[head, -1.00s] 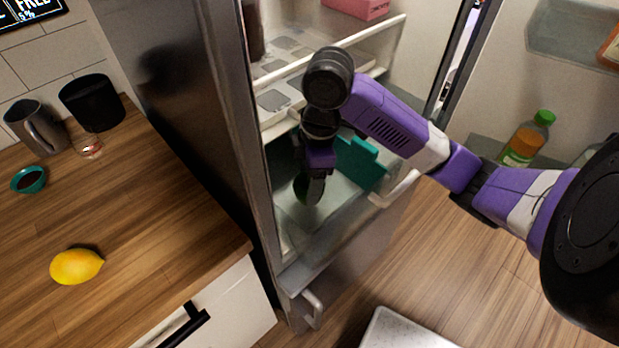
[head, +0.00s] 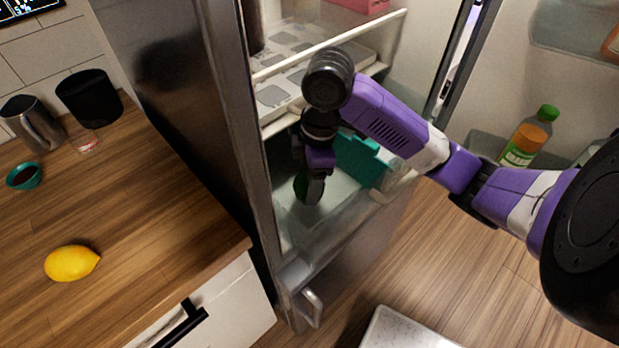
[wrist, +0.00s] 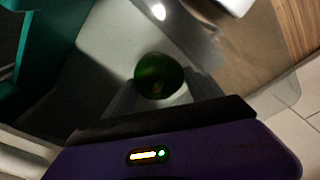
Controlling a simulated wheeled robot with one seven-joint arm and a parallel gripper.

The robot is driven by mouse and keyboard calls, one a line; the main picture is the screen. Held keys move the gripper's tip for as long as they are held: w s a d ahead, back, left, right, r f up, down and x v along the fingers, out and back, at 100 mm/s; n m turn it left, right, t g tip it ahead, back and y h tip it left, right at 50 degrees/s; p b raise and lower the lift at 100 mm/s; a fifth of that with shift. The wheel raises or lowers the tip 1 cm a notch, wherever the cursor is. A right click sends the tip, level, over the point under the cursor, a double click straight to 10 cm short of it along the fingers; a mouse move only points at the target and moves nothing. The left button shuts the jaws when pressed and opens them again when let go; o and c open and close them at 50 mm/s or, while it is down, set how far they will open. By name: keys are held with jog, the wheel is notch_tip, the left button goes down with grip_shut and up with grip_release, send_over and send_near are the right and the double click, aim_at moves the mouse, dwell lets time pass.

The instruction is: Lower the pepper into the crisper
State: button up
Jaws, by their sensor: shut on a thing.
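The pepper is a dark green rounded thing, seen in the wrist view (wrist: 158,75) between the fingers. My gripper (head: 308,188) is shut on it; the jaws also show in the wrist view (wrist: 160,88). In the head view the gripper points down inside the fridge, over the crisper, a clear-walled drawer (head: 345,235) at the bottom. The pepper (head: 300,188) is mostly hidden there by the fingers. I cannot tell whether it touches the drawer floor.
A teal box (head: 360,160) stands close to the right of my gripper. A fridge shelf (head: 275,118) is just above and left. The open door holds a bottle (head: 527,140). A lemon (head: 72,263) lies on the wooden counter (head: 150,220).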

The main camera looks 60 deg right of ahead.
jog(key=shift+f+b, duration=1.5)
jog(key=shift+f, duration=0.3)
dwell(0.8)
jog(key=o, duration=1.5)
jog(key=shift+r, duration=0.15)
jog(key=r, duration=0.2)
jog(key=r+p, duration=0.1)
jog(key=r, duration=0.2)
jog(key=r+p, duration=0.1)
jog(key=r, duration=0.1)
jog(key=shift+s+d+r, duration=0.25)
jog(key=shift+s+d, duration=0.05)
jog(key=shift+s, duration=0.1)
jog(key=shift+r, duration=0.1)
